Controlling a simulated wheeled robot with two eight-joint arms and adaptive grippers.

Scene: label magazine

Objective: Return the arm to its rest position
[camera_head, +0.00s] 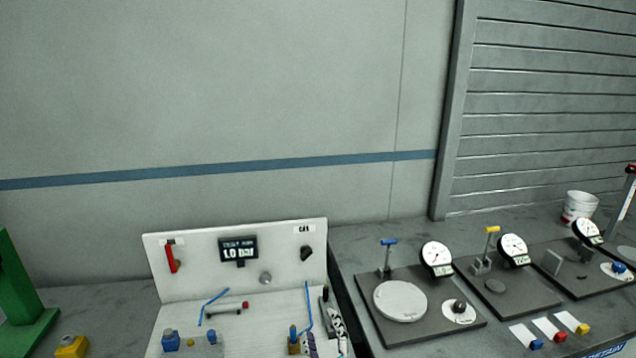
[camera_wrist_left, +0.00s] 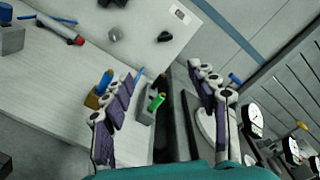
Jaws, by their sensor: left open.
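My left gripper (camera_head: 323,338) shows at the bottom edge in the head view, in front of the right end of the white test panel (camera_head: 180,278). Its fingers are white and black with purple pads. In the left wrist view the two fingers (camera_wrist_left: 168,88) stand wide apart with nothing held between them. A small block with a green-tipped part (camera_wrist_left: 156,101) shows in the gap beyond them; I cannot tell its distance. The rest of the left arm is out of the head view. My right gripper is in neither view.
The panel has a display reading 1.0 bar (camera_head: 238,250), a red handle (camera_head: 171,259) and blue hoses (camera_head: 212,304). Right of it stand dark plates with dial gauges (camera_head: 436,259), coloured buttons and a white cup (camera_head: 579,207). A green stand (camera_head: 20,300) is at left.

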